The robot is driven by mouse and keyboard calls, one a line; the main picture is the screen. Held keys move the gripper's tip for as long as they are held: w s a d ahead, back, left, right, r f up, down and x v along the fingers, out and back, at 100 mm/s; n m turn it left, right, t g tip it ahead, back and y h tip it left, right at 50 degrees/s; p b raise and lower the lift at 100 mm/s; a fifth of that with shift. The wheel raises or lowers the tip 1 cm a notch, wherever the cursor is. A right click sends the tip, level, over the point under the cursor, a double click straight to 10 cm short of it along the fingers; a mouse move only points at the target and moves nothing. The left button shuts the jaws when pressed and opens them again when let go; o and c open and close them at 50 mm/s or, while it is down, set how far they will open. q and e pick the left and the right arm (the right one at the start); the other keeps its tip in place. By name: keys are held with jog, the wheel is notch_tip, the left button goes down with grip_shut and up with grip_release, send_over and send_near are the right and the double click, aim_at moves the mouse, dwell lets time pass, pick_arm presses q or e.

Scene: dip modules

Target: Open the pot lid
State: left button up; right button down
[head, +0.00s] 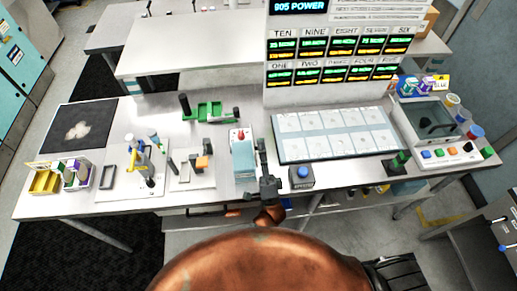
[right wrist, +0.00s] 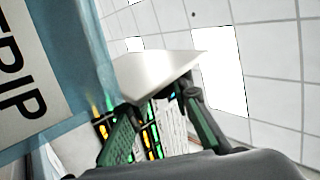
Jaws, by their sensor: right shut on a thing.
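My right gripper (head: 261,148) reaches forward over the bench edge, close to the right side of a light blue box (head: 243,162) with a pale top and a red piece on it. In the right wrist view my right gripper (right wrist: 155,100) has a green finger on each side. A pale flat plate (right wrist: 155,72) shows between and beyond its fingertips. I cannot tell whether it is the plate that is held. The blue box (right wrist: 75,45) with black lettering stands close at left. A dark block with a blue knob (head: 302,176) stands to the right. I cannot tell which is the pot. My left gripper is out of view.
A grey tray of pale cards (head: 275,148) lies at right, before a display panel (head: 336,91). Green parts (head: 205,112) and small fixtures (head: 193,170) stand left. The bench between is partly clear.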

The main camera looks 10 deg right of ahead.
jog(key=shift+d+f+m+h, duration=0.1)
jog(key=shift+d+m+h, duration=0.1)
jog(key=shift+m+h, duration=0.55)
jog(key=c, duration=1.7)
grip_release()
